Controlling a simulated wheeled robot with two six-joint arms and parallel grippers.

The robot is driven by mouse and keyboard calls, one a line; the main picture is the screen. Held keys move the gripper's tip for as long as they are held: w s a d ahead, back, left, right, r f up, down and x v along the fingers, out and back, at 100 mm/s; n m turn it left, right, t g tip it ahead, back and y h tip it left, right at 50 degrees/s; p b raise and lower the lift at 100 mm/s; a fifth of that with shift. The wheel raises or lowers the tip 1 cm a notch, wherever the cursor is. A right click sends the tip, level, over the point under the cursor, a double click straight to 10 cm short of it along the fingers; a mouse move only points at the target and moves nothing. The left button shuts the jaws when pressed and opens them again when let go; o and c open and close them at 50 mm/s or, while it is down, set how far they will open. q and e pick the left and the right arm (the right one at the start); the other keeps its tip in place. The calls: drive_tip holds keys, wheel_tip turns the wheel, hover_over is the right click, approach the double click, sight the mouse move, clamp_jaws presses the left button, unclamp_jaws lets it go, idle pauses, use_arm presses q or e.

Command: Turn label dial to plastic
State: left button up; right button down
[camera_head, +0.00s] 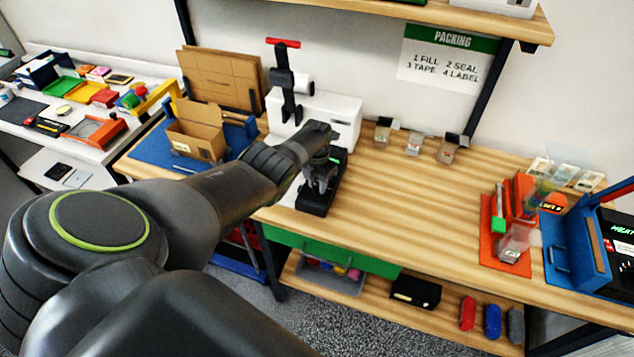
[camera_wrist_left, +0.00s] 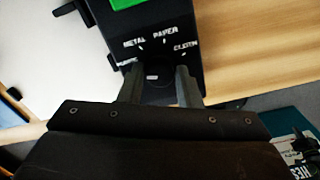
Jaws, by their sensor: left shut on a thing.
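The black label device (camera_head: 316,208) stands near the table's front edge, beside the white press. In the left wrist view its face (camera_wrist_left: 165,22) carries the words METAL, PAPER and CLOTH in an arc, plus a word at the left partly hidden by a finger. The dark dial (camera_wrist_left: 152,77) sits below the words with a small white mark on it. I cannot tell which word the mark points to. My left gripper (camera_wrist_left: 158,90) is shut on the dial, one finger on each side. It also shows from above in the head view (camera_head: 320,184). My right gripper is not in view.
The white press (camera_head: 345,115) with a red handle stands behind the device. An open cardboard box (camera_head: 197,130) is to the left on a blue mat. Small clear bins line the back. The table's middle is clear.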

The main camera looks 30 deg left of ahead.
sight(317, 185)
use_arm(q)
drive_tip(key=o, duration=1)
drive_tip(key=shift+c, duration=0.2)
drive_tip(key=shift+w+r, duration=0.1)
drive_tip(key=shift+r, duration=0.1)
drive_tip(key=shift+r+b, duration=0.15)
drive_tip(key=shift+b, duration=0.25)
drive_tip(key=shift+a+r+b, duration=0.1)
drive_tip(key=shift+r+b, duration=0.5)
drive_tip(key=shift+r, duration=0.3)
wheel_tip(317, 185, up, 15)
drive_tip(key=b, duration=0.1)
drive_tip(key=shift+b, duration=0.35)
